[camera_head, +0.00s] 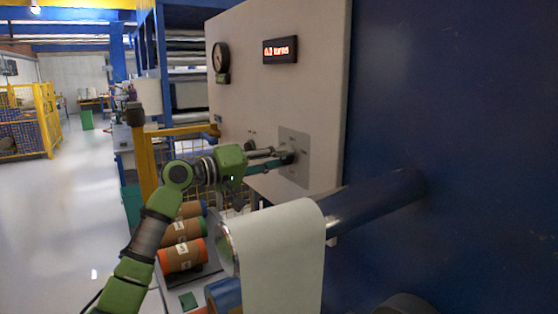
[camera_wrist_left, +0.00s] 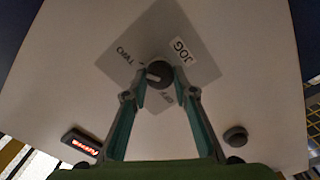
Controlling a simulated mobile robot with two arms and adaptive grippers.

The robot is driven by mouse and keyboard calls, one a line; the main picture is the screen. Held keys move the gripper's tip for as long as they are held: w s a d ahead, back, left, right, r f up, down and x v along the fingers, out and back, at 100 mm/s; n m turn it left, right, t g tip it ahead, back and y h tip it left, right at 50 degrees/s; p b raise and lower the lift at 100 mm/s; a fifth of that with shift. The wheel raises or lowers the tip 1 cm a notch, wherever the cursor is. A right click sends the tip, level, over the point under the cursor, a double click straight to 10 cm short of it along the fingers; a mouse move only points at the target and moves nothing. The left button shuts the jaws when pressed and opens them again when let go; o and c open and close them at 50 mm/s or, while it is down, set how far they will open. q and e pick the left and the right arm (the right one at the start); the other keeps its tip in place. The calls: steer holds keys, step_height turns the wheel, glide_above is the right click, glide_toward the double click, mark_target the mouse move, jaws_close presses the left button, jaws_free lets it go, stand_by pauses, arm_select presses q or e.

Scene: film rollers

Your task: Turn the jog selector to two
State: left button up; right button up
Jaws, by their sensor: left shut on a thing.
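The jog selector is a dark round knob (camera_wrist_left: 158,72) on a grey square plate (camera_wrist_left: 190,62) fixed to a pale panel. In the left wrist view the plate carries a JOG label, a label that looks like TWO at the left, and a small, hard-to-read label below. A light mark on the knob points to the left and slightly down in that view. My left gripper (camera_wrist_left: 161,85) is shut on the knob, one finger on each side. In the head view the gripper (camera_head: 284,160) reaches the plate (camera_head: 298,170) and hides the knob. My right gripper is out of view.
A round gauge (camera_head: 221,57) and a red-lit display (camera_head: 280,50) are higher on the panel. A white-wrapped roller (camera_head: 275,255) juts out below. Several labelled film rolls (camera_head: 182,255) lie under my left arm. Free floor (camera_head: 60,220) lies to the left.

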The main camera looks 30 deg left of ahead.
arm_select(q)
steer(key=shift+f, duration=0.1)
steer(key=o, duration=1.1)
steer(key=shift+d, duration=0.1)
steer(key=v, duration=1.2)
